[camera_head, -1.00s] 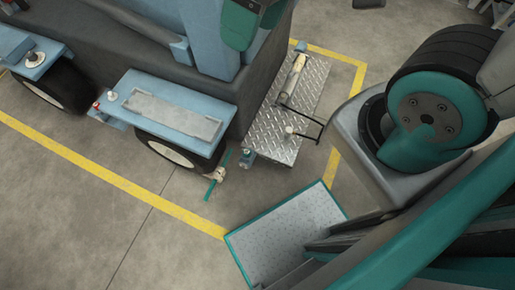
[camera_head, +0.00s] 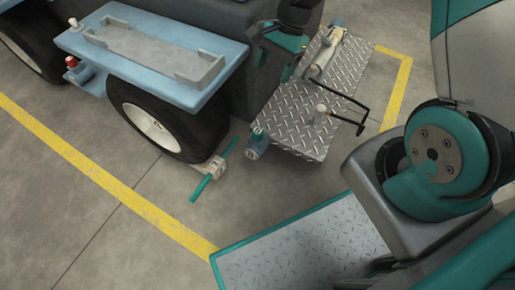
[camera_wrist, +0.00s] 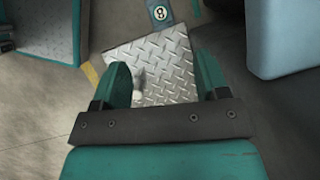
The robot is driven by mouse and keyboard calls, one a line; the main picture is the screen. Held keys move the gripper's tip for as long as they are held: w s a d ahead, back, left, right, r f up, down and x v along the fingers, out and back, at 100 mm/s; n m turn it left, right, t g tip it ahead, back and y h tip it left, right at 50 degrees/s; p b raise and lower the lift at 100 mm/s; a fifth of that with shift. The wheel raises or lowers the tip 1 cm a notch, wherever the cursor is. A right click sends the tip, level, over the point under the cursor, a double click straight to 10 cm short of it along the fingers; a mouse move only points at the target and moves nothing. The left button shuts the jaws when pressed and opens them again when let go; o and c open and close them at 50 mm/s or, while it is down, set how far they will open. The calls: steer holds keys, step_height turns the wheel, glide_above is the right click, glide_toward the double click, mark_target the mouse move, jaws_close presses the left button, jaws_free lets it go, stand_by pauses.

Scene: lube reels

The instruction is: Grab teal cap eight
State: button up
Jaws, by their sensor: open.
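The teal-blue cap (camera_head: 257,146) sits at the near left corner of a diamond-plate step (camera_head: 300,125). In the wrist view the cap (camera_wrist: 160,13) is at the top edge, partly cut off, with an 8 in a pale circle. My gripper (camera_wrist: 162,72) is open, with nothing between its two teal fingers, above the step. In the head view my gripper (camera_head: 280,58) is at the top centre, beyond the cap and apart from it.
A pale block marked 2 with a teal bar (camera_head: 201,188) lies left of the cap, by the wheel (camera_head: 155,128). A black bent handle (camera_head: 352,107) and a cream cylinder (camera_head: 323,52) are on the step. A blue ledge (camera_head: 120,62) overhangs the wheel.

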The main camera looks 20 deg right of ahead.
steer(key=m+b, duration=0.2)
steer(key=b, duration=0.1)
glide_toward(258, 130)
steer(key=b+x, duration=0.4)
steer(key=b, duration=0.2)
steer(key=shift+f, duration=0.45)
steer(key=b+x, duration=0.5)
steer(key=shift+a+f, duration=0.2)
steer(key=shift+f, duration=0.15)
steer(key=shift+s+r, duration=0.1)
steer(key=shift+r, duration=0.05)
steer(key=c, duration=1)
